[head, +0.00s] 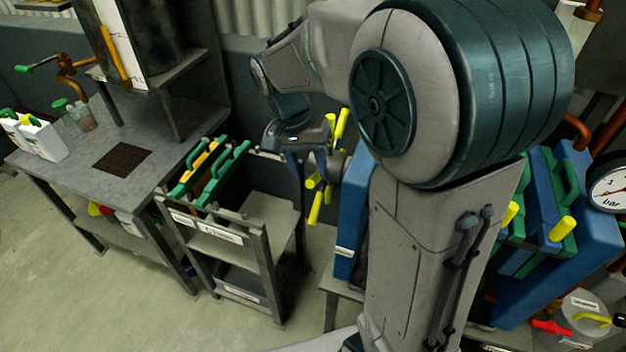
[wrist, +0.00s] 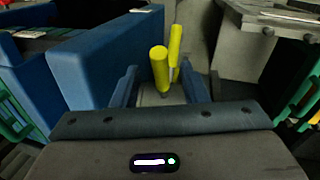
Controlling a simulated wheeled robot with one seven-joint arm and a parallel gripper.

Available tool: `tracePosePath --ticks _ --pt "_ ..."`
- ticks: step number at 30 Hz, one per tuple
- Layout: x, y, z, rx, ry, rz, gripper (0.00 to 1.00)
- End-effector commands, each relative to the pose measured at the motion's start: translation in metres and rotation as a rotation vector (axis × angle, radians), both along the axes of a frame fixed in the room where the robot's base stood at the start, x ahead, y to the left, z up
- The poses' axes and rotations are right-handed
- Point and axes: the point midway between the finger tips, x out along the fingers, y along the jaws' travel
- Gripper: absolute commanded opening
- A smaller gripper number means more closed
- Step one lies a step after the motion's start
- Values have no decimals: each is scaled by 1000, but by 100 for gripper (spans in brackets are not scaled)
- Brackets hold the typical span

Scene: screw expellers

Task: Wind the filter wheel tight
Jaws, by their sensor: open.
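The filter wheel shows in the head view as several yellow handles (head: 315,207) around a grey hub, beside a blue press body (head: 348,225). My arm hides part of the press. My gripper (head: 307,172) points down at the wheel, its fingers among the yellow handles. In the wrist view, my gripper (wrist: 160,88) is open, with one finger on each side of a near yellow handle (wrist: 159,68). A second yellow handle (wrist: 175,46) stands just behind it. I cannot tell whether either finger touches a handle.
The blue press body (wrist: 100,60) stands close on the left in the wrist view. A grey rack (head: 245,222) with green-handled plates is left of the wheel in the head view. A workbench (head: 75,155) stands further left. A pressure gauge (head: 608,188) is at far right.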

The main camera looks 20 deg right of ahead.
Motion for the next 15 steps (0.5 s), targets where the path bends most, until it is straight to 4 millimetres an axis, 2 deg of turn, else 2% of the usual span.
tracePosePath --ticks 1,6,15 --pt "-2 -2 -10 0 4 -1 40" --pt "-4 -6 -32 0 2 0 40" --pt "-5 -9 -42 0 1 0 40"
